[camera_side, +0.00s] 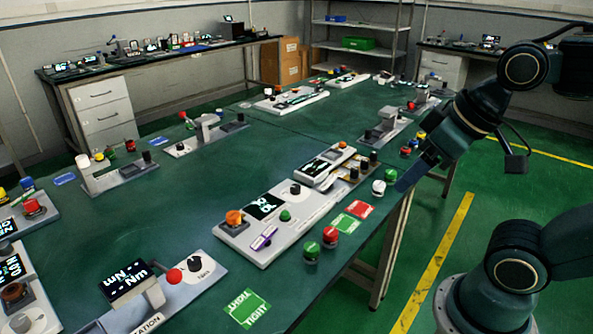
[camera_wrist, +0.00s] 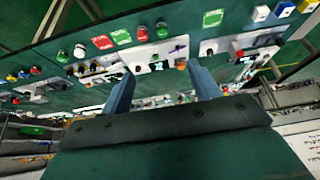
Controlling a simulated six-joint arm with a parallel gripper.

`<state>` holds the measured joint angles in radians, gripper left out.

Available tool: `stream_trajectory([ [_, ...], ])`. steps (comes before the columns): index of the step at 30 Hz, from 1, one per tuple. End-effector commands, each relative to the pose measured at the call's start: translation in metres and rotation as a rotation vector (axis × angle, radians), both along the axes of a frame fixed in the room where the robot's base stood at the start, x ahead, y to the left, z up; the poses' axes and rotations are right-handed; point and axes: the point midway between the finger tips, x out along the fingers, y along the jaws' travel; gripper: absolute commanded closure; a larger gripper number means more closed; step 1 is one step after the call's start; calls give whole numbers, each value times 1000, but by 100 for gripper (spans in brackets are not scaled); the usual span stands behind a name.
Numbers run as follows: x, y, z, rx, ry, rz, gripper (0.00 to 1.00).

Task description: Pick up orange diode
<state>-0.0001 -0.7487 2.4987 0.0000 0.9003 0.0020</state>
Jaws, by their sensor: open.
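An orange round piece (camera_side: 234,217), seemingly the orange diode, sits on a dark square mount at the left end of a white panel (camera_side: 262,245) on the green table. It also shows small in the wrist view (camera_wrist: 181,65), between my two finger tips and far beyond them. A smaller orange knob (camera_side: 342,144) is on a farther unit, so I cannot be sure which piece is the diode. My gripper (camera_side: 402,184) is open and empty, above the table's right edge, well to the right of the panel. Its two blue fingers frame the wrist view (camera_wrist: 163,72).
A unit with a screen (camera_side: 126,281) stands front left.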

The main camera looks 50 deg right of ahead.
Motion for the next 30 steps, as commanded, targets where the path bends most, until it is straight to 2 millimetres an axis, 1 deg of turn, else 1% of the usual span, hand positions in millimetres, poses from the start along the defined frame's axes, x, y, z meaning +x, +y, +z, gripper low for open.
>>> stream_trajectory([
  [5, 8, 0, 5, 16, 11, -28, 39],
  [8, 18, 1, 12, 37, 25, -67, 39],
  [11, 33, 2, 20, 67, 44, -122, 39],
  [17, 73, 4, 37, 136, 91, -269, 39],
  [21, 104, 7, 44, 183, 125, -379, 39],
  [26, 141, 10, 48, 230, 162, -506, 39],
  [30, 174, 13, 47, 268, 192, -619, 39],
])
